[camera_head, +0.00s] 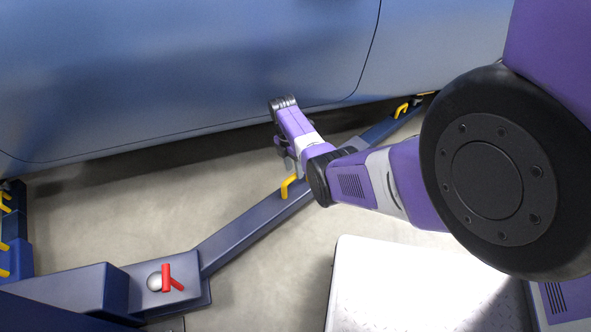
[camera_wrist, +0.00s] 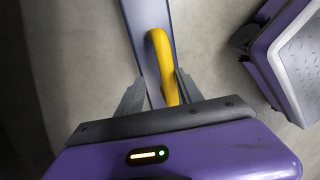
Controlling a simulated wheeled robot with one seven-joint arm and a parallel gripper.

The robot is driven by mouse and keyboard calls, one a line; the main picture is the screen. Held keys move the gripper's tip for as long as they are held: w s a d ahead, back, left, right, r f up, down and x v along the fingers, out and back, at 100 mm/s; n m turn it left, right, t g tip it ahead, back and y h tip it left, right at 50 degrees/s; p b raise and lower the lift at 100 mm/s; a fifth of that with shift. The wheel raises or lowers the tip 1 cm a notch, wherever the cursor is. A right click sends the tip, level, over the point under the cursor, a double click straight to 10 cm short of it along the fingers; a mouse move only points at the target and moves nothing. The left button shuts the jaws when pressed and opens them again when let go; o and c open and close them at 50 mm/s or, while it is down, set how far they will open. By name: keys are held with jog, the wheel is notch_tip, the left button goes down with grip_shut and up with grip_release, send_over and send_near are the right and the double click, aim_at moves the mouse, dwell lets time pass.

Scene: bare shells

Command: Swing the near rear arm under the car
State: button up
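The near rear arm (camera_head: 245,228) is a long blue beam. It runs from a pivot block with a silver knob (camera_head: 156,282) and a red lever (camera_head: 170,279) up and right toward the car's lower edge. A yellow handle (camera_head: 287,187) stands on it, and it also shows in the wrist view (camera_wrist: 160,62). The blue car (camera_head: 190,70) is above and behind. My gripper (camera_head: 284,153) is over the beam near the handle. In the wrist view my gripper (camera_wrist: 159,80) is open, with the handle showing between its fingers. I cannot tell whether they touch it.
A second yellow piece (camera_head: 402,110) sits near the beam's far end, by the car's sill. Blue lift parts with yellow handles (camera_head: 5,245) stand at the left edge. A white platform (camera_head: 400,285) is at the lower right. The concrete floor (camera_head: 110,215) left of the beam is clear.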

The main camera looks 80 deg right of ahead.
jog(key=shift+s+a, duration=0.1)
jog(key=shift+s, duration=0.05)
jog(key=shift+r, duration=0.1)
notch_tip(320, 180, up, 7)
jog(key=w+d+p, duration=0.1)
jog(key=p, duration=0.3)
jog(key=shift+w+r, duration=0.15)
jog(key=shift+r, duration=0.05)
dwell(0.5)
